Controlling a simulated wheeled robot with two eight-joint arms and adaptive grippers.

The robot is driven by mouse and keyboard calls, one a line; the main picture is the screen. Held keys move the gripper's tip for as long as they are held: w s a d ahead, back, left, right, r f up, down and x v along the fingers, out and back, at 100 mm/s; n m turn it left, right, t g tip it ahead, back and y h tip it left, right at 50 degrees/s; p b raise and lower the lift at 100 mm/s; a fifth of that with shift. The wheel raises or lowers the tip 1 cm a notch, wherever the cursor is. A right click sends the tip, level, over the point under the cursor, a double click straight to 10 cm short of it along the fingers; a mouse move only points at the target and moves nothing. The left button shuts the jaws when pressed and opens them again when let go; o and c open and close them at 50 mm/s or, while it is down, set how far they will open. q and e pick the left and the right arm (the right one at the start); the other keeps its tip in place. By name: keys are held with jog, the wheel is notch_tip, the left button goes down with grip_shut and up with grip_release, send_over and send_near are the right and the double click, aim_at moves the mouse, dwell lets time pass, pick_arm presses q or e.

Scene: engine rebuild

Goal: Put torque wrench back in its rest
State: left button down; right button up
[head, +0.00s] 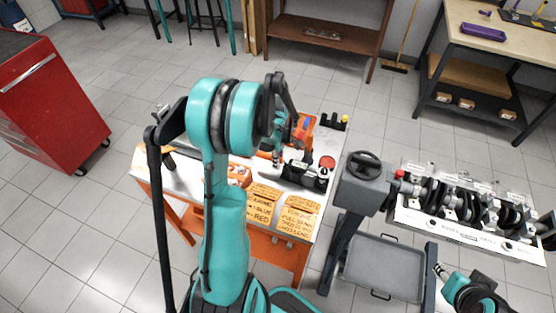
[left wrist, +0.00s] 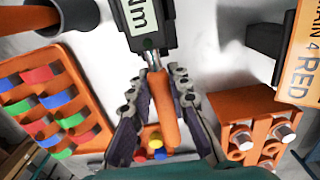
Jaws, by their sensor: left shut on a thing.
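My left gripper (head: 277,156) is over the small workbench in the head view. In the left wrist view its two fingers (left wrist: 160,112) are closed on the orange handle of the torque wrench (left wrist: 163,110). In the head view a black unit (head: 300,174) lies right of the gripper. I cannot identify the rest for certain. Part of my right arm's end (head: 440,270) shows at the lower right.
An orange tray with coloured rings (left wrist: 68,112) and an orange block with bolts (left wrist: 255,125) flank the gripper. Orange-yellow signs (head: 262,204) lie at the bench's near side. A red-topped can (head: 327,162) and black holder (head: 334,122) are rightward.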

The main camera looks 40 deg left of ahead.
pick_arm(q)
jog(key=shift+f+b, duration=0.6)
jog(key=shift+f, duration=0.1)
jog(key=c, duration=1.7)
grip_release()
jog(key=shift+r, duration=0.25)
jog(key=shift+r+p, duration=0.95)
jog(key=shift+r, duration=0.4)
jog(key=o, duration=0.6)
